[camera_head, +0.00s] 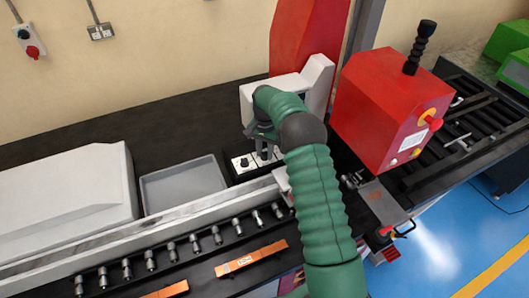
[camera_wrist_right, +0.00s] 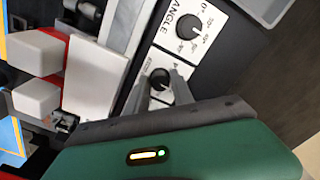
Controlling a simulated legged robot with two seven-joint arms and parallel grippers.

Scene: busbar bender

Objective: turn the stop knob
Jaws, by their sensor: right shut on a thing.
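A black round knob (camera_wrist_right: 160,78) on a white label plate sits between the fingertips of my right gripper (camera_wrist_right: 161,84) in the right wrist view. Its lettering is too small and covered to read. The fingers close on the knob from both sides. A second black knob (camera_wrist_right: 187,25) on a plate marked ANGLE is beside it, untouched. In the head view the ANGLE knob (camera_head: 244,162) shows to the left of my right gripper (camera_head: 265,152), whose green arm comes in from below. The held knob is mostly hidden there. My left gripper is in neither view.
A grey tray (camera_head: 183,187) lies left of the knobs. A red control box (camera_head: 382,105) stands to the right of my arm. A metal rail (camera_head: 140,230) and a row of small metal bits run in front, with orange-marked pieces (camera_head: 250,258) nearer.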

